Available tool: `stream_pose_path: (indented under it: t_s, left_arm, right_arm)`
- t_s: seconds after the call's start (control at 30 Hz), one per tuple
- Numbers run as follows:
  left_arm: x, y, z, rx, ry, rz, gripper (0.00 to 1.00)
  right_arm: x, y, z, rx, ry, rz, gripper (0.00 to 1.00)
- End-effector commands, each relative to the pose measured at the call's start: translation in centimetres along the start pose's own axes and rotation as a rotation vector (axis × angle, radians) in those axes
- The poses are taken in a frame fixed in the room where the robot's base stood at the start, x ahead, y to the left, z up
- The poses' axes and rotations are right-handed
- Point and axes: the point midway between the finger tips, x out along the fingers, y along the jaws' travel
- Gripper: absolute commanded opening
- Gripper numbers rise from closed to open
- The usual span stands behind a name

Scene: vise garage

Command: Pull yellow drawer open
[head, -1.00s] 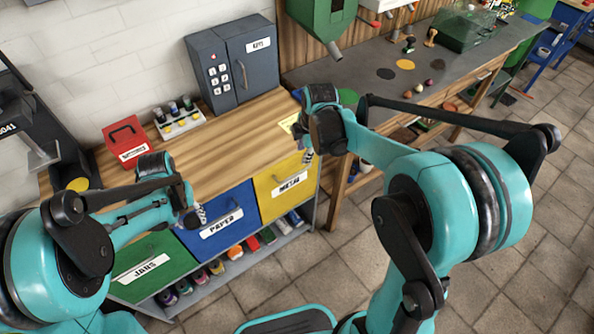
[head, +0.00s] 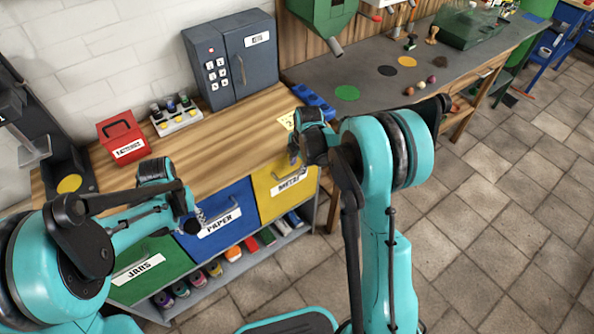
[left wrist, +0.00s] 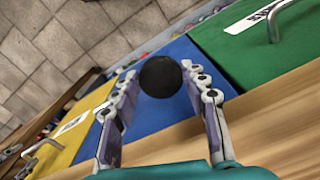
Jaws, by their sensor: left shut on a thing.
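The yellow drawer (head: 270,203) is at the right end of the drawer row in the head view. It looks shut, with a metal handle (head: 291,178) above its METAL label. It also shows at the left in the left wrist view (left wrist: 66,143). My right gripper (head: 295,158) is just above the yellow drawer's front, by its top edge; its fingers are small and partly hidden, so I cannot tell whether they are open. My left gripper (head: 198,219) is in front of the blue drawer, shut on a black ball (left wrist: 160,76).
The blue PAPER drawer (head: 232,228) and green JARS drawer (head: 160,275) sit left of the yellow one. A safe (head: 230,62), red box (head: 122,138) and blue object (head: 313,100) stand on the wooden top. Floor in front is clear.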

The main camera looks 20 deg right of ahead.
Motion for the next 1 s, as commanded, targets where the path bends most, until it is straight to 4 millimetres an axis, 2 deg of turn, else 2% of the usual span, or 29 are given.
stream_pose_path:
  t_s: [0.03,0.13,0.47,0.6,1.0]
  left_arm:
    - [0.38,0.0,0.0,0.0,0.0,0.0,0.33]
    - [0.57,0.0,0.0,0.0,0.0,0.0,0.33]
    - [0.58,0.0,0.0,0.0,0.0,0.0,0.33]
    - [0.58,0.0,0.0,0.0,0.0,0.0,0.33]
    - [0.6,0.0,0.01,0.0,0.0,0.0,0.33]
  right_arm:
    - [0.8,-0.02,-0.01,0.0,0.0,0.0,0.31]
    - [1.47,0.0,-0.01,0.0,0.0,0.0,0.31]
    - [1.71,0.01,-0.02,0.0,0.0,0.0,0.31]
    - [1.71,0.01,-0.01,0.0,0.0,0.0,0.0]
    - [1.72,-0.05,-0.01,0.001,0.0,-0.001,0.0]
